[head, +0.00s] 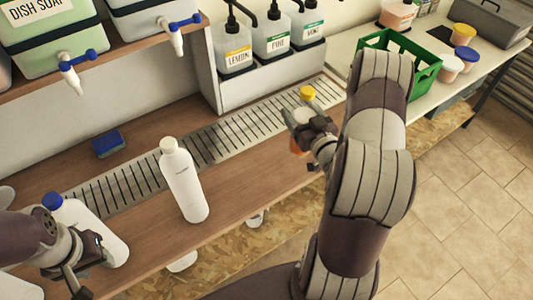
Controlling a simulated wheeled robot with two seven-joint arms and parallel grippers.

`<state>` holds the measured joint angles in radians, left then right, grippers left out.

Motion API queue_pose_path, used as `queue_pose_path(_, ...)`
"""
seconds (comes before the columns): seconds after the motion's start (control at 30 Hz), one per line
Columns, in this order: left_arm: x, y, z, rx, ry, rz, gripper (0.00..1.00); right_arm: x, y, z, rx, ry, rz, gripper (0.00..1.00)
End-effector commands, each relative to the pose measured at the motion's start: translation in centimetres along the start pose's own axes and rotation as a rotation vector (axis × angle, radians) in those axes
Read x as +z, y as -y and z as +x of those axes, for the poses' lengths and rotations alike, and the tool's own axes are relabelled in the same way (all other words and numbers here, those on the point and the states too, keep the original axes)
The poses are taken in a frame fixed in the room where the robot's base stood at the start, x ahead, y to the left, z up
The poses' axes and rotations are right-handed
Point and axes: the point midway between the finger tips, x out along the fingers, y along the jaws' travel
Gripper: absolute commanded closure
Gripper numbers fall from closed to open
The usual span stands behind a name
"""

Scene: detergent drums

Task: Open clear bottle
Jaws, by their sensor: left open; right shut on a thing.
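My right gripper (303,118) is over the drain grate, its fingers around a pale, partly hidden object, which looks like a bottle. A bit of orange shows below the fingers. A yellow cap (307,93) shows just beyond the fingertips; I cannot tell whether it is on the held object or apart from it. A white bottle (184,184) with a white cap stands upright on the wooden counter. A white bottle (100,238) with a blue cap (52,201) is at lower left, partly covered by my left gripper (82,277), which is open. I cannot tell whether they touch.
A blue sponge (108,144) lies behind the drain grate (220,139). Pump bottles (272,40) stand in a rack at the back. Drums with taps (68,70) sit on the upper shelf. A green crate (427,70) and lidded tubs (450,65) are at right.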

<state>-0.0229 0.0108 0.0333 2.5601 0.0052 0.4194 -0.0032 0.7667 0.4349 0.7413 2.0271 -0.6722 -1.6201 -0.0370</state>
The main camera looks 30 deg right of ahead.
Motion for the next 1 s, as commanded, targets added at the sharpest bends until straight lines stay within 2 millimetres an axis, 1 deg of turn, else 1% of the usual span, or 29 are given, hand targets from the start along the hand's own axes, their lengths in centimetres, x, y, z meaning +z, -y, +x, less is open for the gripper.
queue_pose_path(0.03, 0.0, 0.0, -0.1, 0.000, 0.000, 0.000, 0.57, 0.9, 1.4, 0.9, -0.009, 0.002, 0.002, 1.00)
queue_pose_path(0.1, 0.0, 0.0, -0.1, 0.000, 0.000, 0.000, 0.57, 2.2, 3.1, 2.2, -0.011, 0.003, 0.002, 1.00)
queue_pose_path(0.2, 0.0, 0.0, -0.2, 0.000, 0.000, 0.000, 0.57, 3.8, 5.2, 3.9, -0.009, 0.001, 0.000, 1.00)
queue_pose_path(0.33, 0.0, 0.0, -0.2, 0.000, 0.000, 0.000, 0.57, 5.3, 7.1, 5.5, -0.005, -0.002, -0.001, 1.00)
queue_pose_path(0.47, 0.0, 0.0, -0.2, 0.000, 0.000, 0.000, 0.57, 6.3, 7.7, 6.0, 0.000, -0.001, -0.001, 1.00)
queue_pose_path(0.6, 0.0, 0.0, -0.1, 0.000, 0.000, 0.000, 0.57, 8.9, 7.7, 6.0, 0.001, 0.000, 0.000, 1.00)
queue_pose_path(0.7, 0.0, 0.0, -0.1, 0.000, 0.000, 0.000, 0.57, 9.8, 7.7, 6.0, 0.001, -0.001, 0.000, 1.00)
queue_pose_path(1.0, 0.0, 0.0, 0.1, 0.000, 0.000, 0.000, 0.57, 10.1, 7.7, 6.0, 0.001, -0.002, -0.001, 1.00)
